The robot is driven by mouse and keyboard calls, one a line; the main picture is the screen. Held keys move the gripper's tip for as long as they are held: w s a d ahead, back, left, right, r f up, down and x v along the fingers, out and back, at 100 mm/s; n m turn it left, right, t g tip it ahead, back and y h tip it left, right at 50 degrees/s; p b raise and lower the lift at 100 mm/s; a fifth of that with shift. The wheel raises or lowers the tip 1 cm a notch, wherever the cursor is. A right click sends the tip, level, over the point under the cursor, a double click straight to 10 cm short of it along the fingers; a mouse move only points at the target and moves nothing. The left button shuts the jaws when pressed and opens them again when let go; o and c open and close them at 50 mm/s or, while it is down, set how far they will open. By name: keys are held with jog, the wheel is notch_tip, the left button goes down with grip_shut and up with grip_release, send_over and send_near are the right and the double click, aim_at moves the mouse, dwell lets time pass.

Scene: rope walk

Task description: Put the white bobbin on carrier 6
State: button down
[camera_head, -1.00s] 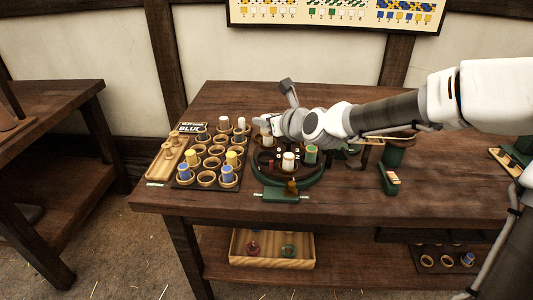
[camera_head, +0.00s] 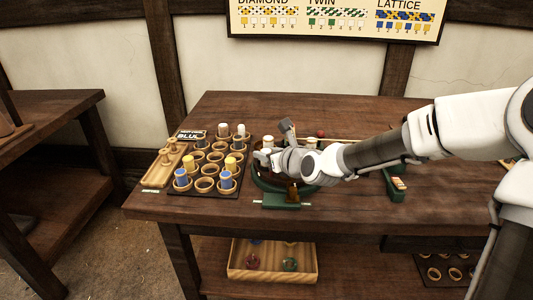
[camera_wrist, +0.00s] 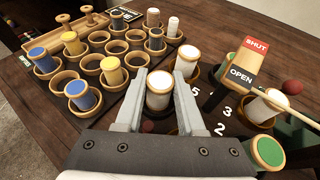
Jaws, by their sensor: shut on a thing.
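In the wrist view my gripper (camera_wrist: 157,95) is shut on a white bobbin (camera_wrist: 158,82), with one finger on each side. The bobbin is upright at the left edge of the dark round carrier plate, which shows the numbers 5, 3 and 2. I cannot tell whether its base is seated in a cup. The number 6 is not visible; my gripper hides part of the plate. In the head view the held bobbin (camera_head: 267,142) shows at my gripper (camera_head: 266,152), over the left side of the green-rimmed braiding stand (camera_head: 258,184).
Another white bobbin (camera_wrist: 264,106) and a green bobbin (camera_wrist: 267,152) stand on the plate's right. An OPEN/SHUT sign (camera_wrist: 243,69) rises behind. The bobbin rack (camera_head: 208,170) at left holds blue, yellow and white bobbins among empty cups. A wooden tray (camera_head: 158,173) lies beside it.

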jog(key=c, duration=0.5)
grip_release()
jog(key=shift+r, duration=0.2)
jog(key=shift+p+v, duration=3.3)
jog(key=shift+v, duration=2.7)
jog(key=shift+a, duration=0.1)
jog(key=shift+r, duration=0.1)
